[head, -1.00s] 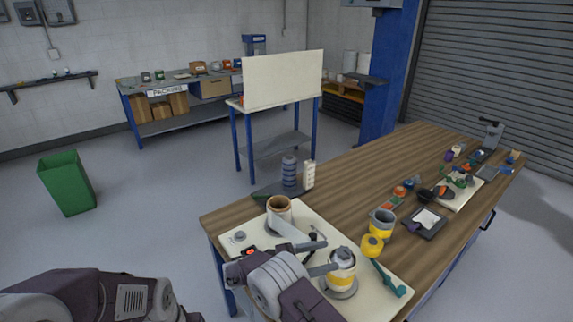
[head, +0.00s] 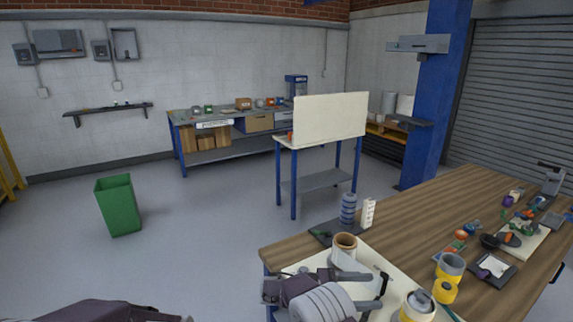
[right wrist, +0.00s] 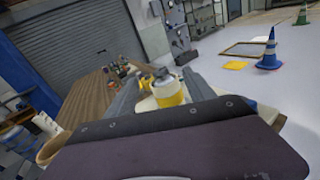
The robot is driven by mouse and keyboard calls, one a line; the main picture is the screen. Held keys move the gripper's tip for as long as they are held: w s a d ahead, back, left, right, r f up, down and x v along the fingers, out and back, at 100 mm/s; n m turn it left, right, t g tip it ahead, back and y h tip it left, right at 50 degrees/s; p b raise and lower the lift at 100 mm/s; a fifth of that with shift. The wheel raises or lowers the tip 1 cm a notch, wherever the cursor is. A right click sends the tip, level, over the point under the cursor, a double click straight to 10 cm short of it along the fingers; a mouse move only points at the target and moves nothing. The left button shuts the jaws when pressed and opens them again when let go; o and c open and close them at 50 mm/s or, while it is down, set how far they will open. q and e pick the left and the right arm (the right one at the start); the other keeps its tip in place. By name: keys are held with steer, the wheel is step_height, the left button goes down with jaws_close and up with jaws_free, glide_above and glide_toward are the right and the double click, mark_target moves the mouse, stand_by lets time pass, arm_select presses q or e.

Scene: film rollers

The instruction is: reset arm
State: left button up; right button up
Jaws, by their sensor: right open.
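My right gripper (head: 374,290) is open and empty over the pale board (head: 297,266) at the workbench's near left corner. Its two grey fingers also show in the right wrist view (right wrist: 160,82). A yellow-and-white roller or can (head: 418,307) stands just beyond the fingers; it also shows in the right wrist view (right wrist: 168,94), apparently apart from them. A brown-rimmed cylinder (head: 344,243) stands behind the gripper, partly hidden by a pale grey part. My left arm shows only as a dark piece at the bottom left; its gripper is out of view.
A green bin (head: 118,205) stands on open floor at left.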

steer(key=s+d+r+m+g+y, duration=0.4)
steer(key=s+d+r, duration=0.2)
steer(key=s+d, duration=0.25)
steer(key=s+d+f+m+y, duration=0.1)
steer(key=s+f+m+y, duration=0.2)
steer(key=s+f+y, duration=0.4)
steer(key=s+a+f+m+t+y, duration=0.25)
steer(key=s+a+m+y, duration=0.2)
steer(key=s+a, duration=0.25)
arm_select(q)
steer(key=shift+d, duration=0.15)
arm_select(e)
steer(key=w+a+f+m+t+y, duration=0.2)
steer(key=a+f+m, duration=0.2)
steer(key=a+m, duration=0.1)
steer(key=shift+w+m, duration=0.35)
steer(key=shift+m, duration=0.1)
arm_select(q)
steer(key=shift+s, duration=0.1)
arm_select(e)
steer(key=shift+s+a, duration=0.1)
